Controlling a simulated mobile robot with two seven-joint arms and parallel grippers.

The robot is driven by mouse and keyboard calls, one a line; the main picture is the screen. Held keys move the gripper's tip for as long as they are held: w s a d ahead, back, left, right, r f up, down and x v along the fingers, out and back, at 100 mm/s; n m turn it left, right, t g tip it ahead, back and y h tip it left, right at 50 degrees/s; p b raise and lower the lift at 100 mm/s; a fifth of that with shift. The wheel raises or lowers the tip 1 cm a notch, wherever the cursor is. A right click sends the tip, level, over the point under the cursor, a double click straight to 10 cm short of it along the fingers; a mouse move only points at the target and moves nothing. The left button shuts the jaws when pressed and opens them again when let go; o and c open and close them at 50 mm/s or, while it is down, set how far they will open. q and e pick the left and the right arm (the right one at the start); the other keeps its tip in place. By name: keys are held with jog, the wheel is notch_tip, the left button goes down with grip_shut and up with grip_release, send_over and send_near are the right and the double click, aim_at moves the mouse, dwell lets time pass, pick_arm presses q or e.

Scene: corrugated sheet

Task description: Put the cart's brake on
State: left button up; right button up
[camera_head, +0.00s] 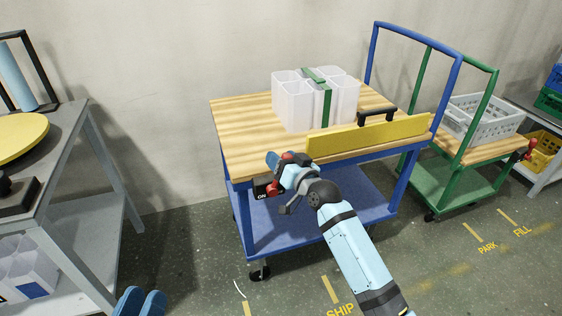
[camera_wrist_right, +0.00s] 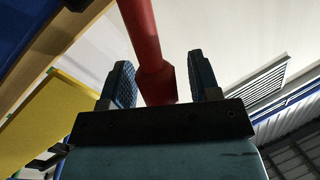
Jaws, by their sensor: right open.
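The blue cart (camera_head: 318,240) with a wooden top stands in the middle of the head view. At its front left corner is a black brake block (camera_head: 262,191) marked ON, with a red brake lever (camera_head: 273,188) partly hidden by my right gripper. My right gripper (camera_head: 285,162) is at this corner with its jaws open. In the right wrist view, the red lever (camera_wrist_right: 147,50) lies between the two spread fingers (camera_wrist_right: 162,85), with space at the finger on the right. My left gripper (camera_head: 140,302) shows only as two blue fingertips at the bottom left, away from the cart.
White bins (camera_head: 297,105) with a green strap and a yellow panel (camera_head: 365,137) with a black handle are on the cart top. A grey table (camera_head: 85,140) stands left. A green cart (camera_head: 445,180) with a grey basket (camera_head: 480,115) stands right. Floor shows between table and cart.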

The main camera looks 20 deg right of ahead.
pick_arm(q)
jog(key=shift+d+r, duration=0.1)
jog(key=shift+r, duration=0.15)
pick_arm(e)
jog(key=shift+w, duration=0.25)
grip_shut()
pick_arm(q)
jog(key=shift+w+r, duration=0.1)
jog(key=shift+r, duration=0.05)
pick_arm(e)
jog(key=shift+a, duration=0.1)
